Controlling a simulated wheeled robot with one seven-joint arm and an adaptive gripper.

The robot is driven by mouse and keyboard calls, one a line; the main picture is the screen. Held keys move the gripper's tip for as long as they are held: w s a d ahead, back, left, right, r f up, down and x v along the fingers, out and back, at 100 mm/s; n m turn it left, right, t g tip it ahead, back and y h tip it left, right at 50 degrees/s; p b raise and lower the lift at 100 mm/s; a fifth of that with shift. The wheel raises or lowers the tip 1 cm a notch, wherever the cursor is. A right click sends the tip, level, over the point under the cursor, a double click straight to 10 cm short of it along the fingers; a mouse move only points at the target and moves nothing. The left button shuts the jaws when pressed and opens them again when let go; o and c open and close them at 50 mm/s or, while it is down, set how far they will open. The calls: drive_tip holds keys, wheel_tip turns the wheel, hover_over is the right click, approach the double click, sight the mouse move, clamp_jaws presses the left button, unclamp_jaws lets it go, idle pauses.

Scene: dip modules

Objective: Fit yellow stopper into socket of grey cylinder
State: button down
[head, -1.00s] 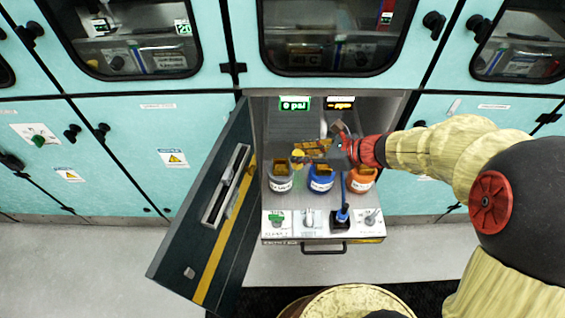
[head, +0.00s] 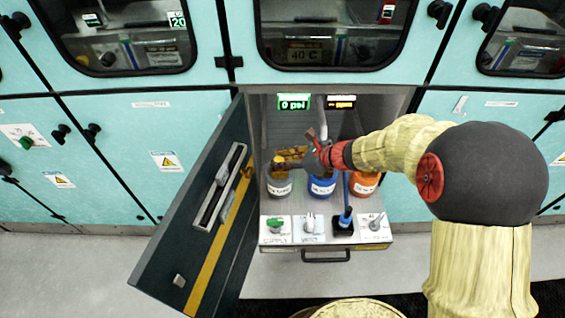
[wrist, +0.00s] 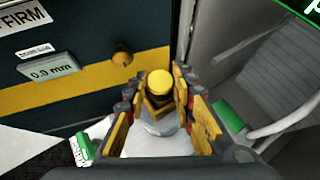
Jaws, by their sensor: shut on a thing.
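The yellow stopper (wrist: 159,86), with a round top, is between the fingers of my gripper (wrist: 160,95) in the wrist view. My gripper (head: 288,157) is shut on it. In the head view, the grey cylinder (head: 280,188) is the left one of three in the open cabinet bay. My gripper and the stopper are over its top. In the wrist view a pale round shape, likely the cylinder, shows below the stopper. The socket is hidden by the gripper and stopper, so I cannot tell whether the stopper touches or enters it.
A blue cylinder (head: 321,187) and an orange cylinder (head: 364,184) stand to the right. A shelf with switches (head: 310,228) lies in front. The open dark door (head: 195,215) is close on the left. Pipes and displays (head: 293,102) are behind.

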drive_tip(key=c, duration=1.5)
unclamp_jaws()
drive_tip(key=shift+d+r, duration=0.15)
drive_tip(key=shift+r, duration=0.1)
drive_tip(key=p+v, duration=0.4)
drive_tip(key=v, duration=0.8)
drive_tip(key=s+a+r+n+g+h, duration=0.15)
drive_tip(key=s+r+n+h, duration=0.25)
drive_tip(key=s+r+n, duration=0.8)
drive_tip(key=s+d+r+n+h, duration=0.1)
drive_tip(key=s+d+n, duration=0.2)
drive_tip(key=n, duration=0.1)
drive_tip(key=s+d+r+n+t+h, duration=0.1)
drive_tip(key=s+d+n+h, duration=0.1)
drive_tip(key=s+d+n, duration=0.1)
drive_tip(key=s+d+r+n+h, duration=0.2)
drive_tip(key=s+d+n, duration=0.1)
drive_tip(key=s+n, duration=0.1)
drive_tip(key=shift+s+n, duration=0.35)
drive_tip(key=shift+n, duration=0.35)
